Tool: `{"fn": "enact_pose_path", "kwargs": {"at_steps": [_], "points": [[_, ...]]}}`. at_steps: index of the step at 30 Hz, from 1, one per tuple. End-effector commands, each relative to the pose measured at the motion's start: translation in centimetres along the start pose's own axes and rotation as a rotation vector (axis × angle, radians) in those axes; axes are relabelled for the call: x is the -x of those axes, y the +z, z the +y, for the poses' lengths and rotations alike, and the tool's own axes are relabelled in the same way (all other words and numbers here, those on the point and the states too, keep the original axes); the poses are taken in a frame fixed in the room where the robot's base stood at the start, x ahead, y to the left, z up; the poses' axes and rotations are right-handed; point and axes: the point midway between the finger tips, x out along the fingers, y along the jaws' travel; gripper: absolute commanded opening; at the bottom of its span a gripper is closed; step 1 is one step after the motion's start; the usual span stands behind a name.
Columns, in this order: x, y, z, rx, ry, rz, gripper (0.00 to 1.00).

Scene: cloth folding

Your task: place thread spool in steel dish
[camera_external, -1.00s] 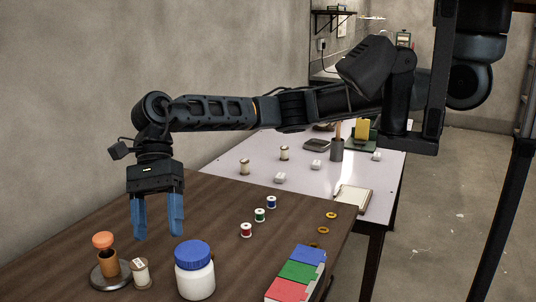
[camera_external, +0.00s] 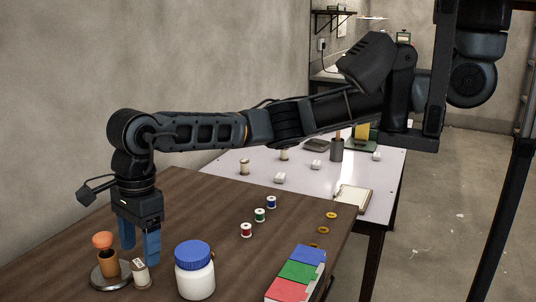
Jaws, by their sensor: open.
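Three thread spools stand on the brown table: a red one (camera_external: 246,230), a green one (camera_external: 259,215) and a blue one (camera_external: 271,202). A larger cream spool-like object (camera_external: 141,274) with a pale label on top stands at the front left. The round grey dish (camera_external: 97,281) lies just left of it, and a brown cylinder with an orange top (camera_external: 107,260) stands in or on the dish. My gripper (camera_external: 140,253) is open, its blue fingers pointing down above or around the cream object. I cannot tell whether they touch it.
A white jar with a blue lid (camera_external: 195,270) stands close to the right of my gripper. A red, green and blue box (camera_external: 298,272) and yellow rings (camera_external: 331,215) lie further right. A white table (camera_external: 225,168) behind holds more small items.

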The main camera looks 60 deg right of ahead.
Motion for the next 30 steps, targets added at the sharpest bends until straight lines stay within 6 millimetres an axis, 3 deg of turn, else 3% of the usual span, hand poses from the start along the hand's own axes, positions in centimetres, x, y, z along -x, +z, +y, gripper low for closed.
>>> {"fn": "enact_pose_path", "kwargs": {"at_steps": [9, 19, 30], "points": [[-4.3, 0.4, 0.0, 0.001, 0.003, 0.000, 0.67], [-4.9, 0.4, -0.1, 0.002, 0.000, 0.000, 0.67], [-4.9, 0.4, -0.1, 0.002, 0.000, 0.000, 0.33]]}}
